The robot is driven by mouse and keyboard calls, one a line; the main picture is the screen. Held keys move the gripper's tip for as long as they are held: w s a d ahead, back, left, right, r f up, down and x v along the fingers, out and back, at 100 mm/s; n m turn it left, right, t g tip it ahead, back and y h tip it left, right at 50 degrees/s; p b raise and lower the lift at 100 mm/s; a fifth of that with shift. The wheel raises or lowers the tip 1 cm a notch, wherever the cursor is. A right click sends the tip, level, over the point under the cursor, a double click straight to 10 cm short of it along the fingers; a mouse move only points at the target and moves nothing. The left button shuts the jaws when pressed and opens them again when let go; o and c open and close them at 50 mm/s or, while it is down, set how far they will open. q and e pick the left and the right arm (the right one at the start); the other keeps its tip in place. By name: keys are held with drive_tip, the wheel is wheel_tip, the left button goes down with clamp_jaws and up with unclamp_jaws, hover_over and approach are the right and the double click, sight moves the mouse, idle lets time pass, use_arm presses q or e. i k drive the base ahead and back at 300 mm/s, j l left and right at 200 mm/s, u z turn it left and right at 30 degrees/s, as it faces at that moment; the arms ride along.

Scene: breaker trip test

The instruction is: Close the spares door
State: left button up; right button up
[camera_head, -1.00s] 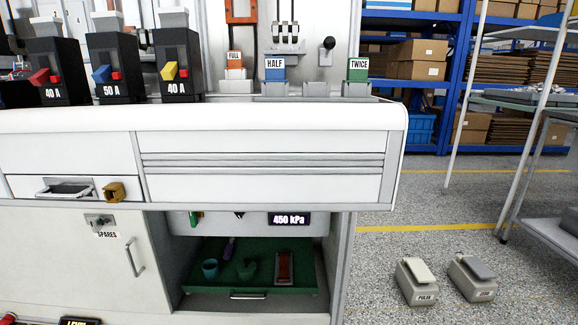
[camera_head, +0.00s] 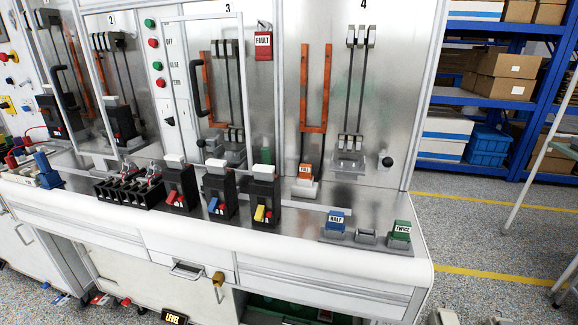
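Below the bench front, a white cabinet front (camera_head: 140,286) shows where the door marked SPARES stood in the earlier frame. A drawer handle (camera_head: 187,269) and a brass-coloured fitting (camera_head: 218,281) are on the bench front above.
Breakers (camera_head: 222,192), a HALF block (camera_head: 335,221) and a TWICE block (camera_head: 400,236) stand on the bench top. A LEVEL display (camera_head: 175,316) is low in front. Blue shelving (camera_head: 500,90) with boxes stands at the right. Floor between bench and shelving is clear.

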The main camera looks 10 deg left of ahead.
sight(200, 297)
drive_tip(key=u, duration=1.6)
